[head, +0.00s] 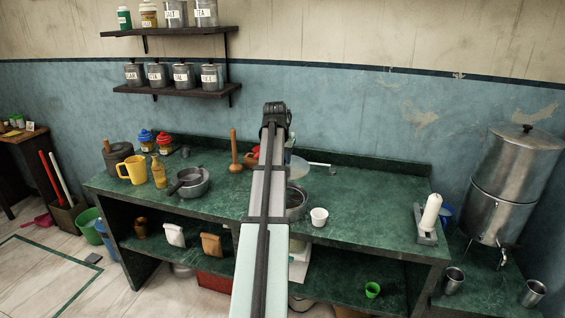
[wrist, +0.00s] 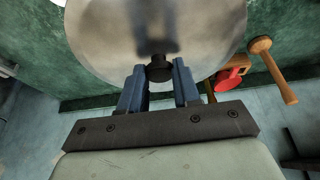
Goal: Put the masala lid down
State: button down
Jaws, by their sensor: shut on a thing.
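The masala lid, a round shiny metal disc with a small black knob, fills the top of the wrist view (wrist: 105,35). My gripper (wrist: 160,74) has its two blue fingers on either side of the knob, shut on it. In the head view a pale round edge (head: 299,168), probably the lid, shows just right of my arm, over the back of the green counter. My arm hides the gripper and most of the lid there. I cannot tell whether the lid touches the counter.
On the green counter (head: 370,208), an open pot (head: 295,203) stands partly behind my arm, beside a white cup (head: 319,216). A wooden tool (head: 234,150) stands at the back left. A saucepan (head: 196,188) and yellow mug (head: 132,170) stand left. The counter's right-middle is clear.

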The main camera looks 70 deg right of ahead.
jog(key=shift+r, duration=0.4)
jog(key=shift+w, duration=0.2)
jog(key=w+a+f+n+t, duration=0.1)
jog(key=w+f, duration=0.3)
jog(key=w, duration=0.6)
jog(key=w+a+f+n, duration=0.15)
jog(key=w+f, duration=0.25)
jog(key=w, duration=0.6)
jog(key=shift+w+d+f+m+g, duration=0.2)
jog(key=shift+d+f+m, duration=0.3)
jog(key=shift+f, duration=1.3)
jog(key=shift+w+d+f+m+g, duration=0.15)
jog(key=shift+w+d+f+m, duration=0.35)
jog(key=shift+f, duration=1.3)
jog(key=shift+w+d+f+m+g, duration=0.2)
jog(key=shift+d+f, duration=0.55)
jog(key=shift+f, duration=1.05)
jog(key=shift+s+f, duration=0.1)
